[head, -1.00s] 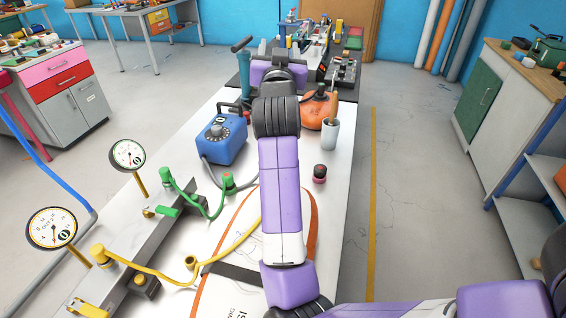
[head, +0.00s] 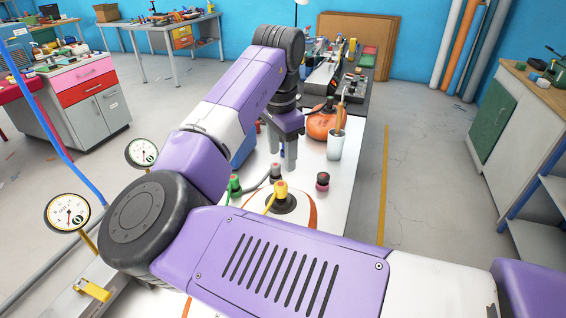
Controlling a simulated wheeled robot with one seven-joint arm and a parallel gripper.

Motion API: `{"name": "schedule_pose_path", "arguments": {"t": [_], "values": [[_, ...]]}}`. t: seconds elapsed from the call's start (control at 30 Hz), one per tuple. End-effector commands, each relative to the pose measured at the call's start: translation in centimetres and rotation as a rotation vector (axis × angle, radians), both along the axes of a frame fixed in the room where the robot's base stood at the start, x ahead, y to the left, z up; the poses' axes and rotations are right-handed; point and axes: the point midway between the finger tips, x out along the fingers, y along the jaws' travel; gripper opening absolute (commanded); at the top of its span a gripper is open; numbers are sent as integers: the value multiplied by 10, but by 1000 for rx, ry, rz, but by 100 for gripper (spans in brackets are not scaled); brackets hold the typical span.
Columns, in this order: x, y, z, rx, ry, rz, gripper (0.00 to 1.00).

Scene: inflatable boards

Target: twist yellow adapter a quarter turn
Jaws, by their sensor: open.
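The yellow adapter (head: 281,189) stands upright on the dark round valve (head: 284,205) of the orange-and-white board (head: 304,216), with its yellow hose running down to the left. My gripper (head: 283,163) hangs with its fingers pointing down, behind and above the adapter in the picture. Its grey fingers are apart and hold nothing. Whether they touch the adapter cannot be told, but they look clear of it. Most of the board is hidden behind my arm.
A green hose end (head: 235,184) and a dark-and-red knob (head: 322,181) stand nearby. A white cup (head: 335,146) with tools and an orange device (head: 322,125) are farther back. The blue pump (head: 243,149) is partly hidden. Two gauges (head: 68,212) stand at left.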

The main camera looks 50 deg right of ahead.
Motion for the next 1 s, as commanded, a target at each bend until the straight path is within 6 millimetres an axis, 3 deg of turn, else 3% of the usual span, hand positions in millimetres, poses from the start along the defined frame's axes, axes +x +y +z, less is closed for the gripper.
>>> {"name": "schedule_pose_path", "arguments": {"t": [0.1, 0.23, 0.7, 1.0], "values": [[-10, 18, -1, 71, 45, -37, 55], [-13, 26, -4, 107, 55, -61, 55], [-13, 25, -64, 102, 54, -64, 55], [-12, 25, -79, 101, 51, -64, 55]]}}
